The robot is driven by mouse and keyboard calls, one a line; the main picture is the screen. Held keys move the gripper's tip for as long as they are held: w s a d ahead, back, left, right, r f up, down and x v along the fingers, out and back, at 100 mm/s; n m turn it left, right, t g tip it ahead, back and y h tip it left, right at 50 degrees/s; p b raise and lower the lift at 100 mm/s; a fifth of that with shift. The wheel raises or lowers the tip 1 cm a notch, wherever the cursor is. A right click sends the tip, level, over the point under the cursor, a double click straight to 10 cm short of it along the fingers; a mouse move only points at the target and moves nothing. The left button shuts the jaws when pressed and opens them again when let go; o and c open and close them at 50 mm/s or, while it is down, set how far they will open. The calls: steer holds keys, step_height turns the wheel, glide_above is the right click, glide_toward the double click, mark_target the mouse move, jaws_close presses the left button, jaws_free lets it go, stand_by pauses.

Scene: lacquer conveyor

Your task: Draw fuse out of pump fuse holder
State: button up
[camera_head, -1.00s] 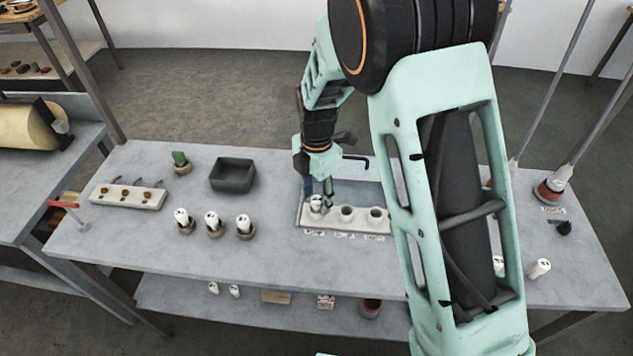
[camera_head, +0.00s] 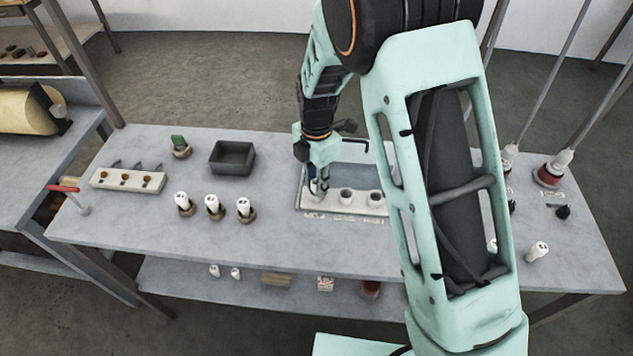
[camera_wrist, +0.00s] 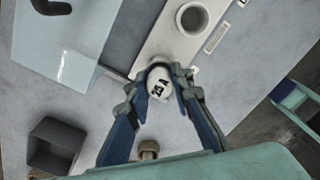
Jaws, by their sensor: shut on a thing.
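A white cylindrical fuse marked "25 A" (camera_wrist: 159,84) is between the blue-padded fingers of my gripper (camera_wrist: 160,82), which is shut on it. The white fuse holder (camera_head: 334,208) is a long block with three round sockets. The fuse is at its left socket, at the end of the block; I cannot tell how far it sits in it. The middle socket (camera_head: 346,196) and right socket (camera_head: 375,197) look empty. In the head view my gripper (camera_head: 318,194) hides most of the fuse and left socket. The holder also shows in the wrist view (camera_wrist: 168,40).
A clear panel (camera_wrist: 65,45) with a dark handle stands by the holder. Left on the bench are three white fuses in round stands (camera_head: 213,204), a dark open box (camera_head: 232,158) and a white block with brown knobs (camera_head: 128,181). A loose white fuse (camera_head: 537,251) stands right.

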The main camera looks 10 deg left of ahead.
jaws_close()
steer(key=shift+r, duration=0.1)
steer(key=shift+r+p, duration=1.75)
steer(key=shift+r, duration=1.15)
steer(key=shift+r+p, duration=0.9)
steer(key=shift+r, duration=0.6)
